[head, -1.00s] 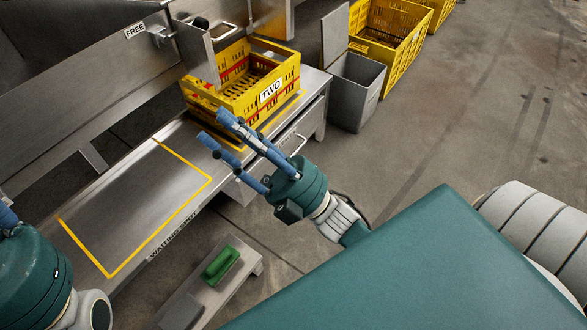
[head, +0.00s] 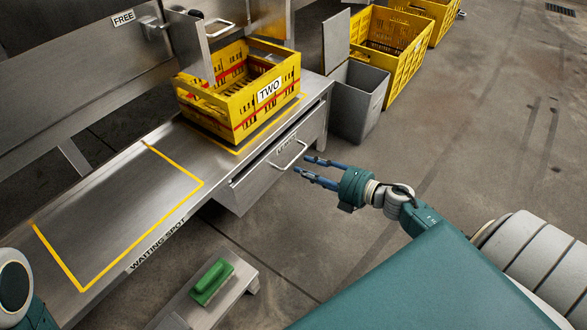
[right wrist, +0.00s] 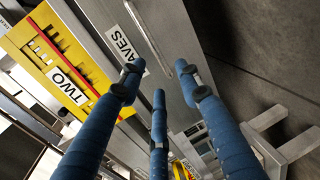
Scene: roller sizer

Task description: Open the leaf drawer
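The leaf drawer (head: 262,171) is a steel drawer under the bench top below the yellow crate, with a bar handle (head: 291,154) on its front. My left gripper is out of view.
A yellow crate marked TWO (head: 220,118) stands on the steel bench (head: 120,205) above the drawer. A grey bin (head: 358,105) stands right of the bench. Floor before the drawer is clear.

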